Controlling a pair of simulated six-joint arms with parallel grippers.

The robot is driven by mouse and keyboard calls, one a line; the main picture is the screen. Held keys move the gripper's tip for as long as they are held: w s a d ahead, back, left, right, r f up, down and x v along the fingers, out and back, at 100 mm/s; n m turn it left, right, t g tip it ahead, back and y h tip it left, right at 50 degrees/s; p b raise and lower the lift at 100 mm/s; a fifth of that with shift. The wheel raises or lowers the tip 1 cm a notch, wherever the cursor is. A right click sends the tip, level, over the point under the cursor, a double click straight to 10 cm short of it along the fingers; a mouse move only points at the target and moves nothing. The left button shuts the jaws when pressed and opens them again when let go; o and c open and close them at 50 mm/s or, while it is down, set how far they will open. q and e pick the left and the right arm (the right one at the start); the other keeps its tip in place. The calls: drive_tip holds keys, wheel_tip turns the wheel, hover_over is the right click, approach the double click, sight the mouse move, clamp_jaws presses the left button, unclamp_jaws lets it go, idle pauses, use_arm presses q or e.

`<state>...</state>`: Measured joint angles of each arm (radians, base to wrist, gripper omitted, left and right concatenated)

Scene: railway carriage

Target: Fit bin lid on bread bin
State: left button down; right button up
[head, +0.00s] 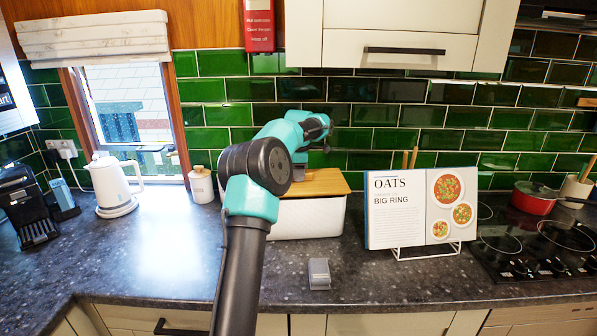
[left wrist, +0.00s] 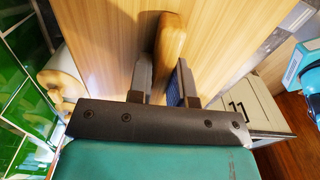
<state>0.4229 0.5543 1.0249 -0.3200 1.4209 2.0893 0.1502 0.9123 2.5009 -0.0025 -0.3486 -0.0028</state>
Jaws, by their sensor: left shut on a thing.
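The bread bin (head: 307,220) is a white box on the dark counter, in the middle of the head view. Its wooden lid (head: 325,182) lies level at the top of the bin, partly hidden by my left arm. I cannot tell whether it is fully seated or slightly above the rim. My left gripper (left wrist: 164,78) is shut on the wooden handle (left wrist: 169,48) of the lid, one finger on each side. The lid's wooden surface (left wrist: 220,35) fills much of the left wrist view. My right gripper is in neither view.
A cookbook on a stand (head: 412,205) is close to the right of the bin. A small grey block (head: 319,273) lies in front. A white canister (head: 201,185) and a kettle (head: 112,185) stand left. The front-left counter is clear.

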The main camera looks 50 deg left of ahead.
use_arm(q)
drive_tip(key=shift+f, duration=0.7)
idle(1.0)
drive_tip(key=c, duration=1)
unclamp_jaws()
drive_tip(key=shift+o, duration=0.2)
wheel_tip(320, 180, up, 12)
idle(0.3)
